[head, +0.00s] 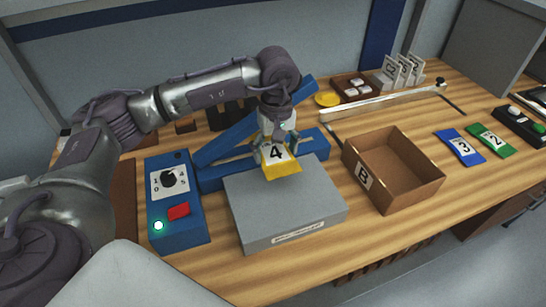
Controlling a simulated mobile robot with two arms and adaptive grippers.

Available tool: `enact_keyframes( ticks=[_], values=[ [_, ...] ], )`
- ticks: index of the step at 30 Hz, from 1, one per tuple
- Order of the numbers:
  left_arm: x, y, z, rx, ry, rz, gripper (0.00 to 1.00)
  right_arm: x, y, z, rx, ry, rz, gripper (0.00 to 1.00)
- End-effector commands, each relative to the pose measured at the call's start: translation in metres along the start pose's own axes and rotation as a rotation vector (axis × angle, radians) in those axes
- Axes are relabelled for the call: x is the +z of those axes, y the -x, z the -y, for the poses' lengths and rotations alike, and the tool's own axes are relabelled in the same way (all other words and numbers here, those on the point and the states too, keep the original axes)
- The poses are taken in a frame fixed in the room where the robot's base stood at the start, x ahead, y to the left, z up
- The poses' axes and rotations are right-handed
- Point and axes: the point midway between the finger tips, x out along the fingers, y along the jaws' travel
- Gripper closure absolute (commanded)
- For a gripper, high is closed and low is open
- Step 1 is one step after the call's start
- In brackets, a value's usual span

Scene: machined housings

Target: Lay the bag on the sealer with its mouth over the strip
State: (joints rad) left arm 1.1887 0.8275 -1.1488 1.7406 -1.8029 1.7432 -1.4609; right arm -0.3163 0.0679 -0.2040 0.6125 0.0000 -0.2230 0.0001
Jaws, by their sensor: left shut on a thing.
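My left gripper (277,143) is shut on the yellow bag (283,171), which has a white label with a 4. The bag hangs tilted at the back edge of the sealer's grey platform (285,205). I cannot tell whether it touches the platform. The sealer has a blue control box (178,230) with a dial, a red switch and a lit green lamp. Its raised blue arm (225,142) slants up to the right above the blue lower bar (210,180). The bag and gripper hide part of the bar, and the strip cannot be made out. My right gripper is out of view.
An empty cardboard box marked B (418,187) stands right of the platform. A blue bag marked 3 (458,147) and a green bag marked 2 (490,141) lie further right. Behind are a yellow dish (327,99), a brown tray (344,84) and numbered cards (405,68).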

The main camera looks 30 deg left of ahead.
Motion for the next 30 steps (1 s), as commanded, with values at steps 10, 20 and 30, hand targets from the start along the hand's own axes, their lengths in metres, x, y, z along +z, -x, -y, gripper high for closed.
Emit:
enact_keyframes(
  ticks=[10, 20, 30],
  values=[
    [-0.006, -0.035, 0.004, -0.003, 0.000, 0.002, 0.61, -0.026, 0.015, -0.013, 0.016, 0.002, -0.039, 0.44],
    [-0.006, -0.045, 0.003, 0.001, 0.000, -0.001, 0.61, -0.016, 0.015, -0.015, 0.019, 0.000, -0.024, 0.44],
    [-0.006, -0.054, 0.003, 0.002, 0.000, -0.001, 0.61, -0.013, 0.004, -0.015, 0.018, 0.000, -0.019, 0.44]
  ],
)
